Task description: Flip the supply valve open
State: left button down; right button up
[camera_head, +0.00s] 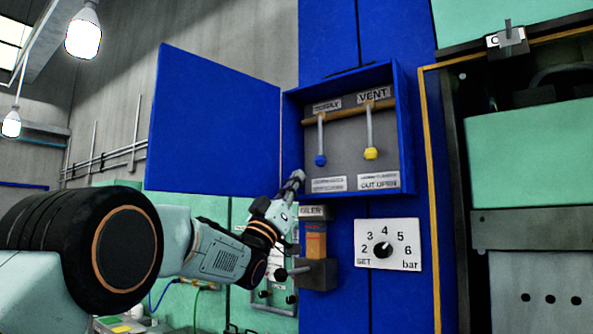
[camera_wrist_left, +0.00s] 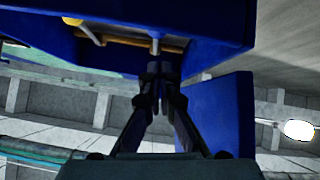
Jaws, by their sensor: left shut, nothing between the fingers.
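The supply valve is a grey lever (camera_head: 321,140) with a blue knob, hanging down under the left label inside an open blue box (camera_head: 408,140). The vent lever (camera_head: 370,130) with a yellow knob hangs down to its right. My left gripper (camera_head: 298,177) is shut and empty at the box's lower left corner, below and left of the blue knob and apart from it. In the left wrist view the shut fingertips (camera_wrist_left: 158,75) are under the box, with a lever (camera_wrist_left: 155,46) just beyond them. My right gripper is not in view.
The blue box door (camera_head: 215,125) stands open to the left. A pressure dial plate (camera_head: 388,244) and an orange-and-grey unit (camera_head: 316,262) sit below the box. A green press (camera_head: 530,170) stands at the right.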

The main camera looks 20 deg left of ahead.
pick_arm(q)
jog(key=shift+s+a+f, duration=0.15)
jog(key=shift+s+f, duration=0.05)
jog(key=shift+f, duration=0.4)
jog(key=shift+s+a+f, duration=0.1)
jog(key=shift+s+f, duration=0.05)
jog(key=shift+f, duration=0.4)
jog(key=shift+w, duration=0.1)
jog(key=shift+w+a+f, duration=0.1)
jog(key=shift+w+f, duration=0.05)
